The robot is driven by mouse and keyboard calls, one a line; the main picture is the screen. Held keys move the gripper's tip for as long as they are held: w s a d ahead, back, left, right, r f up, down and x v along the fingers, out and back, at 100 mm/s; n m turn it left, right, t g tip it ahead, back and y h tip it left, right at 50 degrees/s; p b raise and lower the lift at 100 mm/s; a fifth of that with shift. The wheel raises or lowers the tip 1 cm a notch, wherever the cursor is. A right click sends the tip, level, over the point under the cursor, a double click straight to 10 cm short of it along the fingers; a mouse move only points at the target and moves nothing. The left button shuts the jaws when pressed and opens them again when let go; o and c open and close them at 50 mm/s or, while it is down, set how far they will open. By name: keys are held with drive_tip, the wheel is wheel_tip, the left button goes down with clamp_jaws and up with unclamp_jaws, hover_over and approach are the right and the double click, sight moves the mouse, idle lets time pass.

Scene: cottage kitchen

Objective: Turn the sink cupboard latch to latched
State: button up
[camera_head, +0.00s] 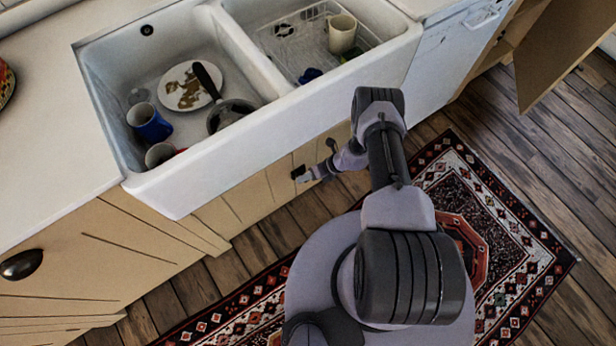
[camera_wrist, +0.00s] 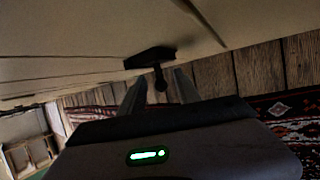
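The sink cupboard (camera_head: 262,192) is the light wooden front below the white sink. Its dark latch (camera_head: 297,172) is a small spot at my gripper in the head view. In the wrist view the latch (camera_wrist: 150,58) is a black plate on the wood with a short stem and knob pointing toward me. My gripper (camera_head: 306,176) is at the cupboard front. In the wrist view my gripper (camera_wrist: 158,88) has its two fingers apart, one on each side of the knob. I cannot tell whether either finger touches it. The latch's turned position is unclear.
The double sink (camera_head: 180,190) overhangs the cupboard and holds a plate (camera_head: 190,86), a pan and mugs. A patterned rug (camera_head: 500,220) lies on the plank floor. A cupboard door (camera_head: 560,45) stands open at the upper right. A drawer front with a dark pull (camera_head: 22,264) is at left.

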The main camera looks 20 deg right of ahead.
clamp_jaws()
drive_tip(key=shift+r+p, duration=0.15)
drive_tip(key=shift+p, duration=0.3)
drive_tip(key=p, duration=0.1)
drive_tip(key=h+p, duration=0.1)
drive_tip(key=shift+s+a+r+p, duration=0.1)
drive_tip(key=shift+r+p, duration=0.2)
drive_tip(key=shift+p, duration=0.05)
drive_tip(key=h+p, duration=0.1)
drive_tip(key=p, duration=0.4)
drive_tip(key=shift+a+r+n+t+h, duration=0.15)
drive_tip(key=shift+n+t+h, duration=0.15)
drive_tip(key=shift+t+h, duration=0.1)
drive_tip(key=shift+f+h+p, duration=0.2)
drive_tip(key=shift+h+p, duration=0.3)
drive_tip(key=shift+p, duration=0.75)
drive_tip(key=shift+a+f+n+t+h+p, duration=0.1)
drive_tip(key=shift+f+n+t+h+p, duration=0.3)
drive_tip(key=shift+h, duration=0.3)
drive_tip(key=shift+r, duration=0.15)
